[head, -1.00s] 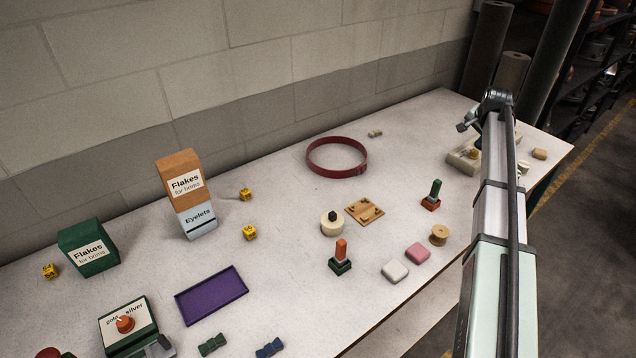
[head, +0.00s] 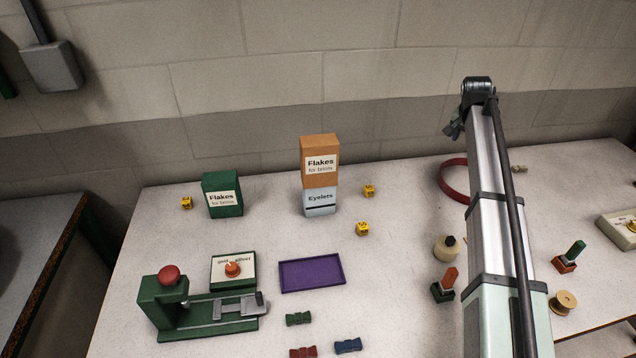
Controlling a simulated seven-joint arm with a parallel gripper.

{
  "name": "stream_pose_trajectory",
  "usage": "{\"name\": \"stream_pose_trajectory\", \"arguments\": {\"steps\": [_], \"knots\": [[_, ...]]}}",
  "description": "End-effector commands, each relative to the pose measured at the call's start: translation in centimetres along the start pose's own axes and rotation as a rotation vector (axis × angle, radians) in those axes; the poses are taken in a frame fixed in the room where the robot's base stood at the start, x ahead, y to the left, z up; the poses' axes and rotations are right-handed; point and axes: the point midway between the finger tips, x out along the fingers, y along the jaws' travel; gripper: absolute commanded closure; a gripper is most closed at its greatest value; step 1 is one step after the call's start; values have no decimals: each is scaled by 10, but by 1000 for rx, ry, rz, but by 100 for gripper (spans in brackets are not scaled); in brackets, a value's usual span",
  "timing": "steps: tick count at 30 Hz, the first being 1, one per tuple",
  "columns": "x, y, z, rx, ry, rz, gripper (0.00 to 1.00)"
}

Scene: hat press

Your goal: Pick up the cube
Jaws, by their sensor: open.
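Three small yellow cubes with dark markings lie on the table. One cube (head: 187,202) is left of the green Flakes box, another cube (head: 369,190) is right of the stacked boxes, and a third cube (head: 362,228) is a little nearer to me. Which one the task means, I cannot tell. My gripper (head: 453,124) is open at the far end of my raised arm, small and dark in the picture. It appears up and to the right of the cubes, apart from them, and I see nothing in it.
A green Flakes box (head: 223,196) is left. A purple tray (head: 312,274), a dial box (head: 233,270) and a green press (head: 161,306) are nearer. My arm partly hides a red ring (head: 452,178).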

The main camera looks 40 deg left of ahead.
Motion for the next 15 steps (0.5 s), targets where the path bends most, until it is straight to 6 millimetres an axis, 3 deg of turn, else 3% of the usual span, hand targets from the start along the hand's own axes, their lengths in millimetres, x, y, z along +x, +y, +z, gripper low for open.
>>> {"name": "stream_pose_trajectory", "arguments": {"steps": [1, 3, 15], "knots": [[-6, -26, 15, -36, -4, -2, 40], [-15, -55, 34, -78, -9, 0, 40], [-76, -207, 157, -307, -20, -1, 40]]}}
